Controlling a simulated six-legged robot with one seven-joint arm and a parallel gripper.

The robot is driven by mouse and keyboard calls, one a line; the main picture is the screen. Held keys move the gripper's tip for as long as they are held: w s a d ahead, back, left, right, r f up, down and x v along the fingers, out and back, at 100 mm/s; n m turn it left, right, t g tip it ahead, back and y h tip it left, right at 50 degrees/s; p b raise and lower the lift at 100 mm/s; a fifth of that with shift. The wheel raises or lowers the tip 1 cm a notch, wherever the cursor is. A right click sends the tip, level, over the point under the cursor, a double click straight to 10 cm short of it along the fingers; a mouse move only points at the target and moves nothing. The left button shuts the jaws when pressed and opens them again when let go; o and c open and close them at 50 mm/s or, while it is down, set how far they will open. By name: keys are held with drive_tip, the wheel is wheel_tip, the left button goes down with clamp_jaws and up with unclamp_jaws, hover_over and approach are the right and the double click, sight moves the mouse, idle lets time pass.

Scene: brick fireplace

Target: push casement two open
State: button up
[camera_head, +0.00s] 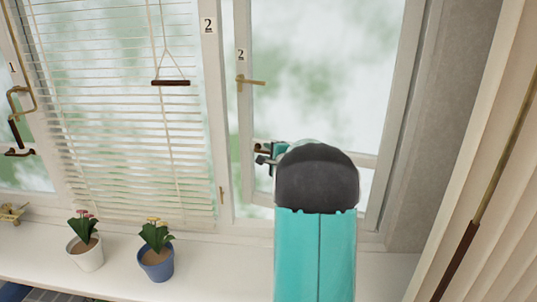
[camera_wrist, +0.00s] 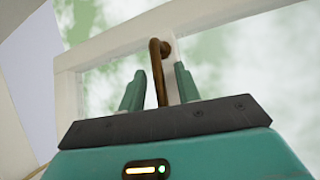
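Casement two (camera_head: 325,75) is the glazed window at the right, with a pale frame and a small "2" label on its left stile. A narrow greenish strip shows between that stile and the post marked "2" (camera_head: 208,25). A brass lever handle (camera_head: 250,82) points right from the stile. My gripper (camera_head: 265,157) is at the stile's lower part, below this handle, partly hidden by my arm. In the wrist view, my gripper (camera_wrist: 160,88) is open, its fingers on both sides of a bronze curved fitting (camera_wrist: 160,75), with gaps visible. Contact with the frame is unclear.
A blind (camera_head: 120,100) with a hanging pull bar (camera_head: 170,83) covers the middle window. A white flowerpot (camera_head: 86,255) and a blue flowerpot (camera_head: 156,264) stand on the sill (camera_head: 215,270). A curtain (camera_head: 490,170) with a dark-handled rod (camera_head: 458,265) hangs at right.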

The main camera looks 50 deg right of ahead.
drive_tip(key=shift+s, duration=0.15)
drive_tip(key=v, duration=1.3)
drive_tip(key=shift+s, duration=0.25)
drive_tip(key=shift+a+r, duration=0.1)
drive_tip(key=shift+a, duration=0.05)
